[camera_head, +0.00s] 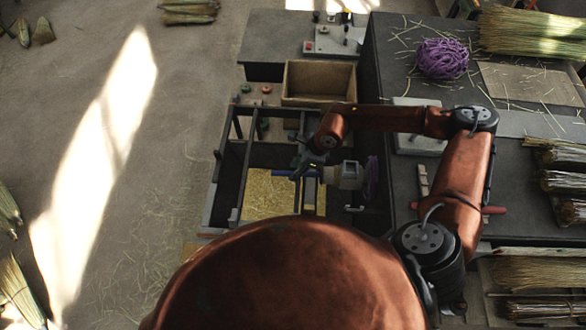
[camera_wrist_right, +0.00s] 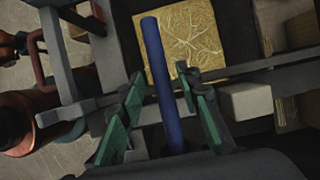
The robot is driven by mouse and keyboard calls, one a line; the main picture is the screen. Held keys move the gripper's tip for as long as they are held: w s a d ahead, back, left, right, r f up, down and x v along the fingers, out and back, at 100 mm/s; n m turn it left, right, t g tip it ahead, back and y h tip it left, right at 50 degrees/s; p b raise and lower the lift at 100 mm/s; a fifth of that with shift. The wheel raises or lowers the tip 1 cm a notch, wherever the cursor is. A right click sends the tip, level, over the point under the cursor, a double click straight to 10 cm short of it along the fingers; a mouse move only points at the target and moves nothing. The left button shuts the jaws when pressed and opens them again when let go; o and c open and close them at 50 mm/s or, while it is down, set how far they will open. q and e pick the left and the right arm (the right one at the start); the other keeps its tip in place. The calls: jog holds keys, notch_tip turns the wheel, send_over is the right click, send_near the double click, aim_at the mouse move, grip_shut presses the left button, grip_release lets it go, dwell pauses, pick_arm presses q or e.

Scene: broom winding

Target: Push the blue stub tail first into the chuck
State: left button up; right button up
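The blue stub (camera_wrist_right: 160,80) is a thin rod. In the right wrist view it runs lengthwise between the green fingers of my right gripper (camera_wrist_right: 160,88), with a dark gap on each side. Its near end is hidden by the gripper body. In the head view the stub (camera_head: 281,173) lies roughly level over the straw-filled frame, partly covered by my right gripper (camera_head: 303,168). A pale cylindrical fitting (camera_head: 350,175), which looks like the chuck, is just right of it, before a purple disc. I cannot tell whether the stub touches it. My left gripper is not in view.
Dark frame bars (camera_head: 245,165) surround the straw bin (camera_head: 268,195). A wooden box (camera_head: 318,82) stands behind it. The dark bench (camera_head: 395,75) at right holds a purple twine ball (camera_head: 442,58) and straw bundles (camera_head: 530,32). The floor (camera_head: 180,130) at left is mostly open.

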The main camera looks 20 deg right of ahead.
jog(key=shift+o, duration=0.3)
jog(key=v, duration=1.2)
